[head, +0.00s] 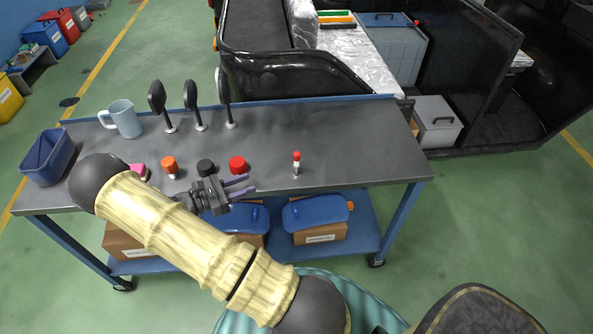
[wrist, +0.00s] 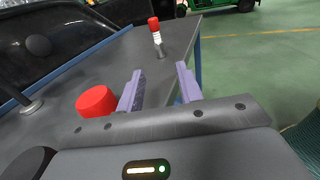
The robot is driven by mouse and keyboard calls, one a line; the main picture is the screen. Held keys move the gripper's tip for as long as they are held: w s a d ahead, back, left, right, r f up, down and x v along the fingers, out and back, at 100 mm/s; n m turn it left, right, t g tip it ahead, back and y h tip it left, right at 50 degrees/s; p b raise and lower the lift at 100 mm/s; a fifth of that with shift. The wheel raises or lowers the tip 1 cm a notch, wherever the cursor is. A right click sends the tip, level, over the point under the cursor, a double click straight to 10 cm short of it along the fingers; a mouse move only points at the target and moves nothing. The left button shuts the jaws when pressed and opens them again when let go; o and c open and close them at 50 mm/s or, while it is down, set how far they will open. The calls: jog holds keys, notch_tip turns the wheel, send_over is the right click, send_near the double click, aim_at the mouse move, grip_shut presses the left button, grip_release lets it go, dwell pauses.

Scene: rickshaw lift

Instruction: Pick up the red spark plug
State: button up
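The red spark plug (head: 296,163) stands upright toward the right part of the grey table, with a red top, a white middle and a metal base. In the wrist view the spark plug (wrist: 156,38) stands beyond the fingertips, roughly in line with the gap between them. My gripper (head: 246,185) is open and empty, with its two purple fingers apart and pointing right toward the plug. The gripper also shows in the wrist view (wrist: 160,72). It does not touch the plug.
A red knob (head: 237,164), a black knob (head: 205,167) and an orange knob (head: 169,165) stand near my gripper. Several black mirrors (head: 191,95), a blue mug (head: 125,119) and a blue bin (head: 47,157) are farther left. The table (head: 350,140) is clear right of the plug.

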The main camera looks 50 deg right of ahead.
jog(key=shift+w, duration=0.2)
jog(key=shift+s+d, duration=0.1)
jog(key=shift+d, duration=0.05)
jog(key=p, duration=0.1)
send_near(294, 164)
jog(key=x, duration=0.5)
jog(key=shift+s+r, duration=0.1)
jog(key=shift+r, duration=0.05)
jog(key=p+x, duration=0.1)
jog(key=x, duration=0.4)
jog(key=shift+s+d, duration=0.1)
jog(key=shift+d, duration=0.25)
grip_shut()
